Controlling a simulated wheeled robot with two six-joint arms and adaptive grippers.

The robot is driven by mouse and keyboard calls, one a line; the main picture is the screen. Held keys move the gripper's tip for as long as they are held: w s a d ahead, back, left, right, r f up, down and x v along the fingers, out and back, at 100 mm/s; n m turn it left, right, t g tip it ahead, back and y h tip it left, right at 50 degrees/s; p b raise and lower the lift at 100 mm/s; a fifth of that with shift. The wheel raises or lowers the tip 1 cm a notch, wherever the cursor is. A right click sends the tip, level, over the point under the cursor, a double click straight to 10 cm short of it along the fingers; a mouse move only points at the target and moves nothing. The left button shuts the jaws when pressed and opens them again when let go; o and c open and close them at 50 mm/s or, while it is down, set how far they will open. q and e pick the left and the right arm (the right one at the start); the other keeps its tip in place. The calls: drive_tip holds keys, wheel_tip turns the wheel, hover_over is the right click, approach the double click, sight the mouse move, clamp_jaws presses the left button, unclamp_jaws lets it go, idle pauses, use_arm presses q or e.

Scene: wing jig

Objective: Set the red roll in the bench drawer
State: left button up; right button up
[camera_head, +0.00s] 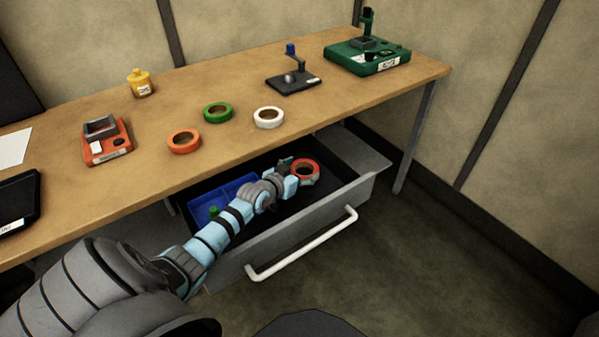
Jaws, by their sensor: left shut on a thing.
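The red roll (305,169) is a ring of red tape at the far end of my left arm, over the open bench drawer. My left gripper (298,172) is shut on the red roll. I cannot tell whether the roll touches the drawer floor. The bench drawer (310,207) is pulled out below the bench top, with a white bar handle on its front. My arm hides part of the drawer's inside. My right gripper is not in view.
A blue tray (202,206) with a green item lies in the drawer's left part. The drawer's right part looks clear.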

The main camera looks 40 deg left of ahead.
use_arm(q)
drive_tip(key=shift+f+b, duration=0.5)
drive_tip(key=shift+f, duration=0.1)
drive_tip(key=o, duration=1.2)
drive_tip(key=shift+r, duration=0.1)
drive_tip(key=shift+r, duration=0.1)
drive_tip(key=shift+s+r+p, duration=0.4)
drive_tip(key=shift+r+p, duration=0.45)
drive_tip(key=shift+p, duration=0.4)
drive_tip(key=p+v, duration=0.8)
drive_tip(key=v, duration=0.3)
drive_tip(key=shift+d+f+p, duration=0.1)
drive_tip(key=shift+f+p, duration=0.05)
drive_tip(key=shift+p, duration=0.2)
drive_tip(key=shift+s, duration=0.1)
